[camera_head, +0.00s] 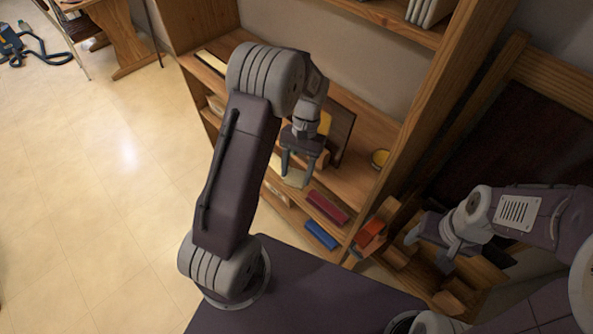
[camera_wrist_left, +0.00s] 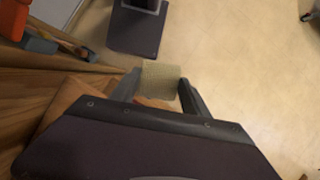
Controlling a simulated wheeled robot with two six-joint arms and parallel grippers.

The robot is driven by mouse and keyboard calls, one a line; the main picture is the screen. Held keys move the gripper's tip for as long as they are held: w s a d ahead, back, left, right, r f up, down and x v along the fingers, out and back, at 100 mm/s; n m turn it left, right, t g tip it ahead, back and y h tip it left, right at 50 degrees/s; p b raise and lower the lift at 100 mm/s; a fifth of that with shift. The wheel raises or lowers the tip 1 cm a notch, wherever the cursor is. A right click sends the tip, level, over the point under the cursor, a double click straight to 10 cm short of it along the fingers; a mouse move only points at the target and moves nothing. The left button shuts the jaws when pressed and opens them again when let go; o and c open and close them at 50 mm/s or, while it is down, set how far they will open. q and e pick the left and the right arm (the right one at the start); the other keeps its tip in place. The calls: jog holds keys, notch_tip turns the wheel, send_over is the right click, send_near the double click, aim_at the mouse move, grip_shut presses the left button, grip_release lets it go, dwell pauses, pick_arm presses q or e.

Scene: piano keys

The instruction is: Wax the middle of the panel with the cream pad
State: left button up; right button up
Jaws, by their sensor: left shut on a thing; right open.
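My left gripper (camera_head: 297,182) points down over the shelf's front edge. In the left wrist view it is shut on the cream pad (camera_wrist_left: 160,80), held between its fingertips. In the head view the pad (camera_head: 293,177) is a pale patch between the fingers, partly hidden. A dark flat panel with a wooden edge (camera_head: 342,131) stands on the shelf behind the left gripper; the arm hides part of it. I cannot tell whether the pad touches anything. My right gripper (camera_head: 430,248) is open and empty at the lower right.
A red block (camera_head: 327,207) and a blue block (camera_head: 320,235) lie near the shelf's lower front. Wooden furniture with an orange-red item (camera_head: 370,229) stands near my right gripper.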

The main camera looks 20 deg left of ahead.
aim_at(297, 184)
pick_arm(q)
jog(key=s+f+n, duration=0.1)
jog(key=s+d+n+g+h+b, duration=0.1)
jog(key=s, duration=0.1)
jog(key=shift+d+f+n+h, duration=0.2)
jog(key=shift+f+n+h, duration=0.1)
jog(key=shift+f+n, duration=0.1)
jog(key=w+d+n+t+h+b, duration=0.4)
jog(key=w+n+t+h, duration=0.15)
jog(key=n+h, duration=0.8)
jog(key=w+a+r+n+t+y+b, duration=0.15)
jog(key=w+a+n+t+y, duration=0.3)
jog(key=a+n+t, duration=0.5)
jog(key=w+a+n+t+y+b, duration=0.25)
jog(key=w+a+n+t, duration=0.3)
jog(key=a+t, duration=0.6)
jog(key=shift+g, duration=0.85)
jog(key=shift+w+d+f+b, duration=0.15)
jog(key=shift+w+f, duration=0.05)
jog(key=shift+w, duration=0.6)
jog(key=shift+w+d+f+b, duration=0.15)
jog(key=shift+w+d+f, duration=0.05)
jog(key=shift+w, duration=0.6)
jog(key=shift+w+d+f+b, duration=0.15)
jog(key=shift+w+f, duration=0.05)
jog(key=shift+w, duration=0.6)
